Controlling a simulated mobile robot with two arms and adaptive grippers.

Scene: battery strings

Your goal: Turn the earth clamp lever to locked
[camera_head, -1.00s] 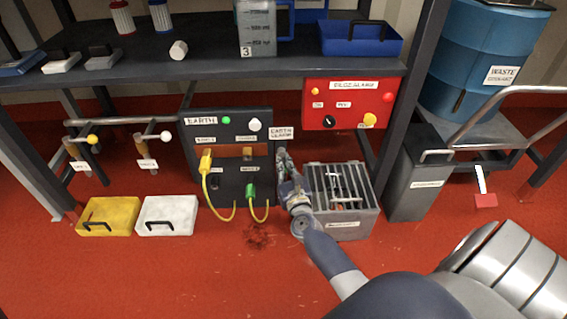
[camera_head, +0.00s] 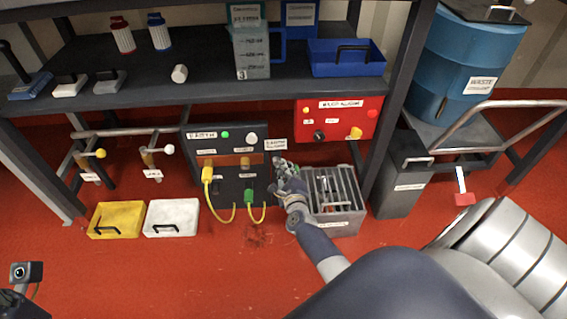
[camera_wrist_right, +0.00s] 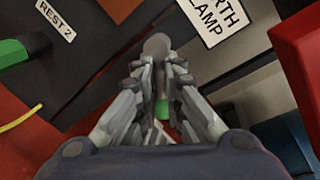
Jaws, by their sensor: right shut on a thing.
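Just below the label, my right gripper (camera_head: 280,166) is shut on the grey earth clamp lever. In the right wrist view the lever's rounded end (camera_wrist_right: 157,47) sticks out beyond the fingers (camera_wrist_right: 159,85), and a bit of green shows between them. The gripper hides most of the clamp and any lock marking. My left gripper is not in view; only a part of my left arm shows at the lower left.
A grey slotted crate (camera_head: 338,222) stands close right of my right gripper. A red panel (camera_head: 338,118) hangs above it. Yellow (camera_head: 117,214) and white (camera_head: 171,212) cases lie on the red floor.

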